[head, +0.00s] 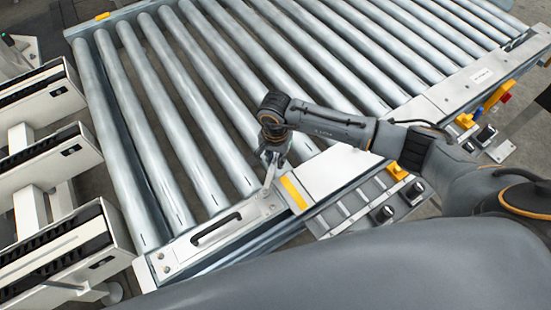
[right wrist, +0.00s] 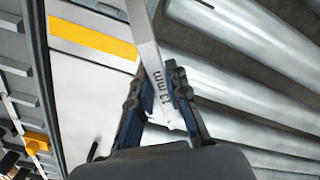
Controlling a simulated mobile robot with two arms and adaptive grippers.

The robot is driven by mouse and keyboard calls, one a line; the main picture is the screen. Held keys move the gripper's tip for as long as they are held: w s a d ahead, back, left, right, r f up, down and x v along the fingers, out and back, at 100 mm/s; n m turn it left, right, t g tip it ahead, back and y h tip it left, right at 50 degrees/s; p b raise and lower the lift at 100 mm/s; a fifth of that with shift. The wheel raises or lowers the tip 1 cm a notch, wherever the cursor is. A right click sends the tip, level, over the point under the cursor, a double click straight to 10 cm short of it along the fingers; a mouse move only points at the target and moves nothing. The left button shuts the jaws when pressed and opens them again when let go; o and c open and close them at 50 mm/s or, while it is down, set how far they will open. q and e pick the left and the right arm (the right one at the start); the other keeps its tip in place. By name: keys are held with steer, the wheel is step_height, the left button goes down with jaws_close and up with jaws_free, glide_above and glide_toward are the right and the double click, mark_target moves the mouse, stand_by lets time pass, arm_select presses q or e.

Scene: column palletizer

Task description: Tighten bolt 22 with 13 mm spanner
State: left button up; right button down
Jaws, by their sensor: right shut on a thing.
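My right gripper (head: 273,157) is above the near edge of the roller conveyor, pointing down. It is shut on a silver spanner (head: 269,177), whose lower end reaches towards the metal side plate (head: 222,242). In the right wrist view the spanner (right wrist: 147,45) lies between the two dark fingers (right wrist: 158,100) and carries the marking "13 mm". Its far end runs out of the top of that view. Small round bolt heads (head: 167,269) show at the plate's left end. I cannot tell which is bolt 22, or whether the spanner touches a bolt. My left gripper is out of view.
Conveyor rollers (head: 185,110) fill the area behind the plate. Black knobs (head: 384,213) and yellow parts (head: 397,171) stick out along the near right edge. White slotted units (head: 50,250) stand at left.

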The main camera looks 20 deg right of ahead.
steer(key=shift+f+b, duration=0.25)
steer(key=shift+b, duration=0.2)
stand_by(0.9)
steer(key=shift+f, duration=0.15)
steer(key=shift+f, duration=0.1)
steer(key=shift+b, duration=0.3)
steer(key=shift+f+b, duration=0.4)
stand_by(0.4)
